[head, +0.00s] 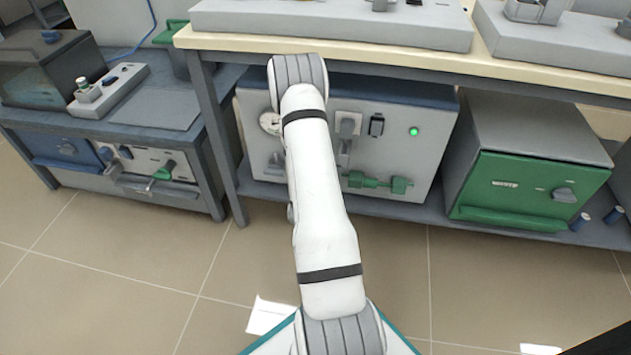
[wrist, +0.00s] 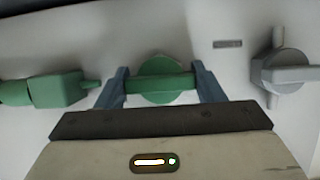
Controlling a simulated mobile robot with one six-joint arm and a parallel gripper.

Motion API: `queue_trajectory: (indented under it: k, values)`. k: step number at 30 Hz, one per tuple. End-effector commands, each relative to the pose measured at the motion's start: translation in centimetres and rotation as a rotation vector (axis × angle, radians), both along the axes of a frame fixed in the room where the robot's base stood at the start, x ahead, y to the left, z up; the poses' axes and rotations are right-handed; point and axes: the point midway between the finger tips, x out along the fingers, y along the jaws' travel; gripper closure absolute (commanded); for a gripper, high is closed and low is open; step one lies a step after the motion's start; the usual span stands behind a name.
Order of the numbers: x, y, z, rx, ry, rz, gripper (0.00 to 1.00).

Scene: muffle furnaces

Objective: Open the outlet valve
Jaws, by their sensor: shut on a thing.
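In the wrist view a green valve with a round base and a bar handle (wrist: 160,84) sits on a pale panel. The handle lies crosswise in the picture. My gripper (wrist: 160,72) has its two blue-grey fingers at the two ends of this handle and is shut on it. No label shows whether this is the outlet valve. In the head view my white arm reaches to a grey cabinet (head: 390,150) under the bench and hides my gripper and the green handle.
A green fitting (wrist: 58,90) and a grey knob (wrist: 284,72) flank the handle. The cabinet has a lit green lamp (head: 413,131) and a gauge (head: 270,123). A green-fronted box (head: 525,190) stands right. The bench edge (head: 400,68) overhangs. The floor in front is clear.

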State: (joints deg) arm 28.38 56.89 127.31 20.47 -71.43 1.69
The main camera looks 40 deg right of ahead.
Motion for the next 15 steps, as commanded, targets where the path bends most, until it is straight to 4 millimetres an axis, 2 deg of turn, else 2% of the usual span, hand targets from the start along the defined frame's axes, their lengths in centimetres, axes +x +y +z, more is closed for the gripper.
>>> queue_trajectory:
  k: [14,15]
  values:
    - [-0.21,-0.18,-0.03,0.01,-0.01,-0.008,0.61]
    - [-0.22,-0.19,-0.03,0.01,-0.01,-0.008,0.37]
